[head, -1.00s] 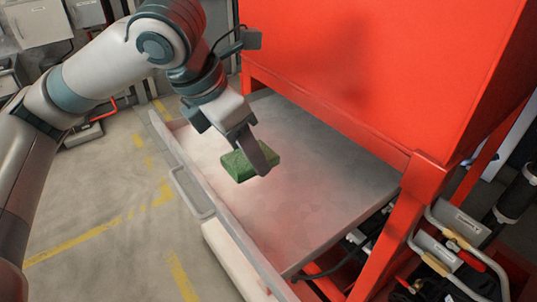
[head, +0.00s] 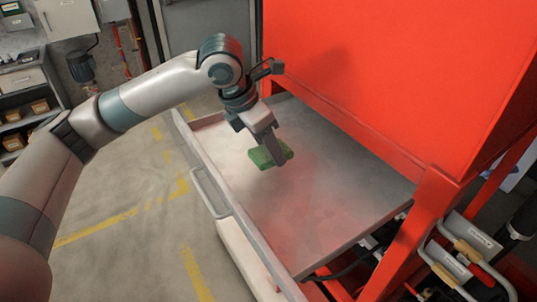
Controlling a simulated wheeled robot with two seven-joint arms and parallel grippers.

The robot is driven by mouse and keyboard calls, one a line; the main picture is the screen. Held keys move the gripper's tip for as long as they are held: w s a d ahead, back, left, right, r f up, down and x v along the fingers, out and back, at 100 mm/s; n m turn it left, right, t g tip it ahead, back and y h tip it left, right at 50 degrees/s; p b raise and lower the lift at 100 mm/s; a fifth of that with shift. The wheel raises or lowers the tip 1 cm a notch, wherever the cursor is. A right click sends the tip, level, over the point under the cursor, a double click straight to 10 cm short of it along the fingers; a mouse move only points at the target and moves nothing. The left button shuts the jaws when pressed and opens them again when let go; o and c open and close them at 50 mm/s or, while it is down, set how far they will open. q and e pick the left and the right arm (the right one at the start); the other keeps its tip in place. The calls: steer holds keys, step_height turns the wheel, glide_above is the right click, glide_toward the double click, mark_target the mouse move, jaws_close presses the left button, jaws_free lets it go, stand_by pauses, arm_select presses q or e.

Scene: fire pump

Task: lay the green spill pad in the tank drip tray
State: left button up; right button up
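The green spill pad (head: 262,157) is a small flat green block over the pulled-out grey drip tray (head: 330,205), toward its far left part. My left gripper (head: 274,156) comes down from above with its finger against the pad, and the pad is gripped between the fingers. One finger hides part of the pad. I cannot tell whether the pad's underside touches the tray floor. The tray is a wide shallow metal pan with a raised rim and a front handle (head: 211,192). My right gripper is not in view.
The red tank (head: 400,75) stands over the tray's back, on red legs (head: 425,215). A shelf with boxes (head: 25,125) stands at the far left. The floor left of the tray is clear.

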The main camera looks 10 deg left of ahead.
mark_target(265, 151)
arm_select(q)
steer(key=shift+w+a+f, duration=0.1)
steer(key=shift+w+f, duration=0.15)
steer(key=shift+w, duration=0.05)
steer(key=shift+f+p, duration=0.7)
steer(key=shift+f, duration=1.25)
steer(key=o, duration=1)
steer(key=shift+f, duration=0.1)
